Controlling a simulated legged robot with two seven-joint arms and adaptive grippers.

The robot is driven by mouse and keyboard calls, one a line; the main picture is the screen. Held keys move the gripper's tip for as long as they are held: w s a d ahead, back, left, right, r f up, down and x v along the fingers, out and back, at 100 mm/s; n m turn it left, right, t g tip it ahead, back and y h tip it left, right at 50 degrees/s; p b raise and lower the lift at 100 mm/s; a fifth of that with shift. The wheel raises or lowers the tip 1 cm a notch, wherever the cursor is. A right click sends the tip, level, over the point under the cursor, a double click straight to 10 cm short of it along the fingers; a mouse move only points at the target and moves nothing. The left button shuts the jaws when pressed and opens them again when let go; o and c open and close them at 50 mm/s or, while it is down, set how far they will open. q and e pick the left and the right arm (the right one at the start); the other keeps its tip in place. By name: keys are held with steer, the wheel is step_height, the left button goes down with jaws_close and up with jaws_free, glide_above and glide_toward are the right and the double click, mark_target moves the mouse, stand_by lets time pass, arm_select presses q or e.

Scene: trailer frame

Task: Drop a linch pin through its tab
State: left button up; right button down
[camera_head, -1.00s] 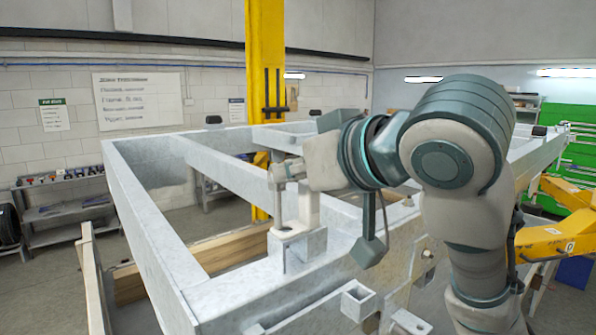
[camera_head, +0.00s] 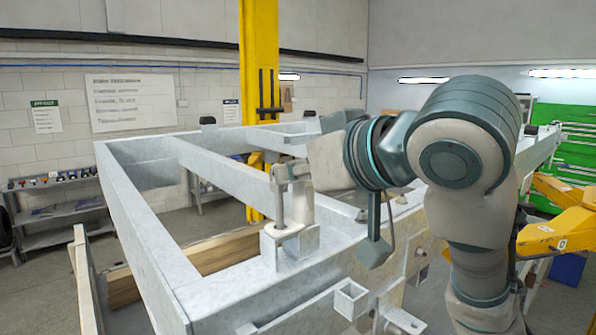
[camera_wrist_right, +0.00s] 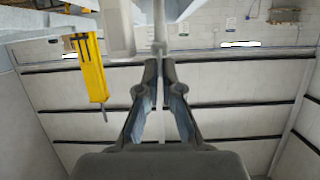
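The linch pin (camera_head: 280,205) is a grey upright shaft held over the trailer frame. Its lower end is at the top of a small pale tab block (camera_head: 272,246) on the frame's near rail. I cannot tell whether the tip is in the hole. My right gripper (camera_head: 288,173) comes from the right and is closed around the pin's upper end. In the right wrist view the two fingers (camera_wrist_right: 160,68) are nearly together, with a thin grey piece between their tips. My left gripper is not in view.
The galvanised trailer frame (camera_head: 140,235) fills the middle. A yellow post (camera_head: 260,60) stands behind it. A square tube stub (camera_head: 352,300) sits near the front rail. A yellow machine (camera_head: 560,235) and green cabinet (camera_head: 580,150) are at right.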

steer(key=shift+d+f+b, duration=0.1)
steer(key=shift+f+b, duration=0.65)
steer(key=shift+f, duration=0.25)
steer(key=shift+f+b, duration=1.45)
steer(key=shift+f, duration=0.15)
steer(key=c, duration=1.2)
jaws_free()
steer(key=shift+r, duration=0.1)
steer(key=shift+c, duration=0.2)
steer(key=shift+s+d+r, duration=0.1)
steer(key=shift+s+r, duration=0.05)
steer(key=shift+s, duration=0.05)
steer(key=v, duration=1.1)
steer(key=shift+d, duration=0.2)
